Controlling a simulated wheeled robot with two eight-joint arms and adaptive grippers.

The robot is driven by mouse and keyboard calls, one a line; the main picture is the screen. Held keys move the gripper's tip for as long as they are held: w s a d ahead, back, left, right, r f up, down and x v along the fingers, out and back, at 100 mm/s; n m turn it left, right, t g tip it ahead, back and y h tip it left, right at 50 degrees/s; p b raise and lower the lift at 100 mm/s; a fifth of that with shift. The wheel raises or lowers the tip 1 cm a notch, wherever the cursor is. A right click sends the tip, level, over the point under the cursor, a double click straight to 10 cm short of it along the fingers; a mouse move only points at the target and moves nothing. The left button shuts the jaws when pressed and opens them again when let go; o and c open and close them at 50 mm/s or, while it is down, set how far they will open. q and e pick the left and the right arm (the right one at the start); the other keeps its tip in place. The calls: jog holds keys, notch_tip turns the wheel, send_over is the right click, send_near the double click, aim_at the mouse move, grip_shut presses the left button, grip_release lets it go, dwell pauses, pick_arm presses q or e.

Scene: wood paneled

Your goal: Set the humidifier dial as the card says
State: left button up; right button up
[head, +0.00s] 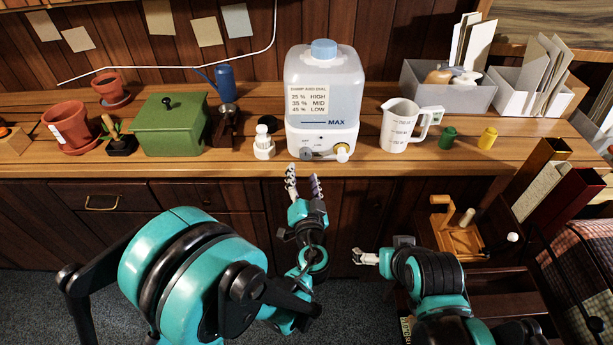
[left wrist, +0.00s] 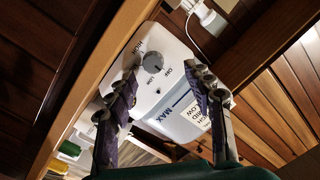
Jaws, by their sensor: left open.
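The humidifier (head: 324,78) stands on the wooden counter, a clear tank with a blue cap on a white base. Its printed card (head: 316,102) reads 25% HIGH, 35% MID, 45% LOW. The grey dial (head: 306,153) is at the base's front left. In the left wrist view the dial (left wrist: 153,63) has HIGH and LOW printed near it; its exact setting is unclear. My left gripper (head: 303,178) is open just in front of and below the base, with the dial between its fingers in the wrist view, apparently apart from it. My right gripper (head: 359,257) is lower, away from the counter.
A green box (head: 168,125) and a small white object (head: 264,143) stand left of the humidifier. A measuring jug (head: 401,126) stands right, beside green and yellow pieces. A pale round part (head: 342,153) sits at the base's front right. The counter edge lies close to my left gripper.

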aim_at(306, 156)
pick_arm(q)
jog(key=shift+m, duration=0.3)
jog(key=w, duration=0.2)
jog(key=w+b, duration=0.1)
jog(key=w, duration=0.1)
jog(key=w+d, duration=0.1)
jog(key=w, duration=0.2)
jog(key=shift+w+f+b, duration=0.1)
jog(key=shift+f+b, duration=0.15)
jog(key=shift+b, duration=0.1)
jog(key=c, duration=1.2)
